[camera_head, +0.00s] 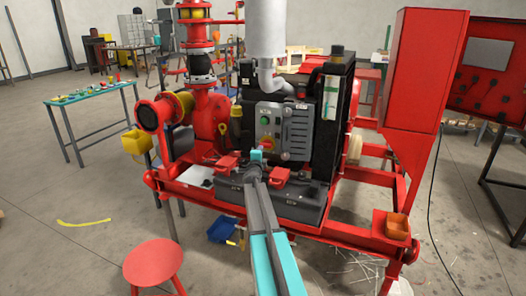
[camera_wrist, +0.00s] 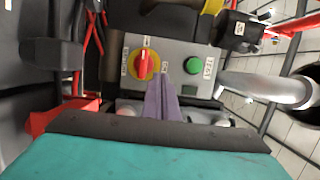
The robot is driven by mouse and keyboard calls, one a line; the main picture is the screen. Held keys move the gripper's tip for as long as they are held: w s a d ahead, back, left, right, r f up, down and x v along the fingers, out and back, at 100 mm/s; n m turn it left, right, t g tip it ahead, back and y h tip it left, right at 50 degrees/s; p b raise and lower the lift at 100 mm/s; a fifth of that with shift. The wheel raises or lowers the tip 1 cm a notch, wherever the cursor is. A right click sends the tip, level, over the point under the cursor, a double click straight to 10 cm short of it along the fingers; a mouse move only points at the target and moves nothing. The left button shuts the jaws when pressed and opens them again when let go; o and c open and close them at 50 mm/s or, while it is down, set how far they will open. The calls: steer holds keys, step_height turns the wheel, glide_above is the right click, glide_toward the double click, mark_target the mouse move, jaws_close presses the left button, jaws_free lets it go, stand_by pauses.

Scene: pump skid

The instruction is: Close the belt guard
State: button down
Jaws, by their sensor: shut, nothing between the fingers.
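A tall red sheet-metal housing (camera_head: 425,70) stands at the right of the skid in the head view; it may be the belt guard, but I cannot tell for sure, nor whether it is open. My gripper (camera_head: 257,156) is shut and empty in front of the grey control panel (camera_head: 284,130), well left of that housing. In the wrist view my gripper (camera_wrist: 162,100) points at the same panel, just below a red and yellow rotary switch (camera_wrist: 144,65) and a green button (camera_wrist: 193,65). I cannot tell whether the fingers touch the panel. The red housing is not seen in the wrist view.
A red stool (camera_head: 153,262) stands front left. A red cabinet (camera_head: 486,65) stands far right, and a black cable lies on the floor. Floor at left is mostly clear.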

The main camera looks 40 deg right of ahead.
steer(key=w+a+f+n+t+y, duration=0.1)
steer(key=a+f+n+y, duration=0.2)
steer(key=a+f, duration=0.35)
steer(key=w+a+f+n+y, duration=0.25)
steer(key=a+f, duration=0.25)
steer(key=a, duration=0.3)
steer(key=s+a+f+n+g+y, duration=0.2)
steer(key=s+a+f+n+y, duration=0.3)
steer(key=a+f, duration=0.9)
steer(key=s+a+f+n+g+y, duration=0.2)
steer(key=s+a+f+n+y, duration=0.35)
steer(key=a+f, duration=0.8)
steer(key=s+a+f+n+g, duration=0.3)
steer(key=s+a+f, duration=0.3)
steer(key=s, duration=0.5)
steer(key=s+a+f+n+g, duration=0.35)
steer(key=s+a, duration=0.55)
steer(key=s, duration=0.3)
steer(key=s+a+f+n+g+h, duration=0.1)
steer(key=s+n+g, duration=0.4)
steer(key=s, duration=2.2)
steer(key=g+h, duration=0.1)
steer(key=g, duration=0.2)
steer(key=shift+s+a+h, duration=0.25)
steer(key=shift+a+h, duration=0.15)
